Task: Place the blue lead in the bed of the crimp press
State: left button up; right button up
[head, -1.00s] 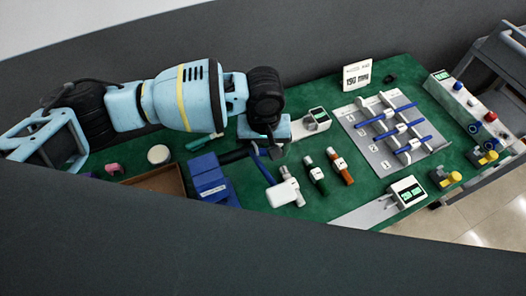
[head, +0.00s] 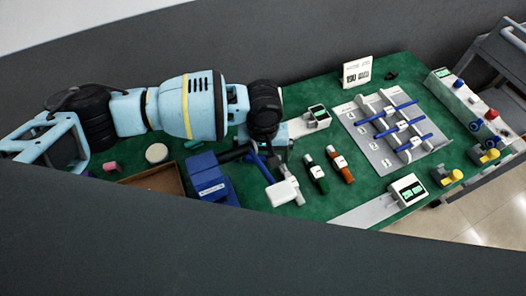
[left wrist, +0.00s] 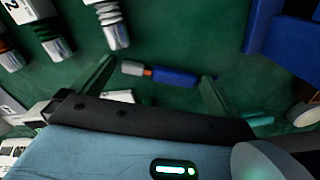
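A short blue piece with an orange band and a pale end, which looks like the blue lead (left wrist: 175,77), lies over the green table in the left wrist view. In the head view I cannot make it out. My left gripper (left wrist: 156,84) is open, with one finger on each side of that piece; contact or height difference cannot be told. In the head view my left gripper (head: 262,165) is low over the table, partly hidden by its own arm. The blue block that looks like the crimp press (head: 209,178) stands left of it, and at upper right in the left wrist view (left wrist: 264,28). My right gripper is not in view.
A white fitting (head: 284,192), a green canister (head: 316,176) and an orange canister (head: 341,166) stand right of the gripper. A grey board (head: 378,155) with blue bars lies farther right. A brown tray (head: 160,180) and a white round piece (head: 157,153) are at left.

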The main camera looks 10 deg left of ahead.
aim_at(263, 157)
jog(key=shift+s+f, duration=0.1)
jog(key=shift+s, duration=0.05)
pick_arm(q)
jog(key=shift+r, duration=0.25)
notch_tip(263, 157, up, 12)
jog(key=shift+f+p, duration=0.1)
jog(key=shift+p, duration=0.75)
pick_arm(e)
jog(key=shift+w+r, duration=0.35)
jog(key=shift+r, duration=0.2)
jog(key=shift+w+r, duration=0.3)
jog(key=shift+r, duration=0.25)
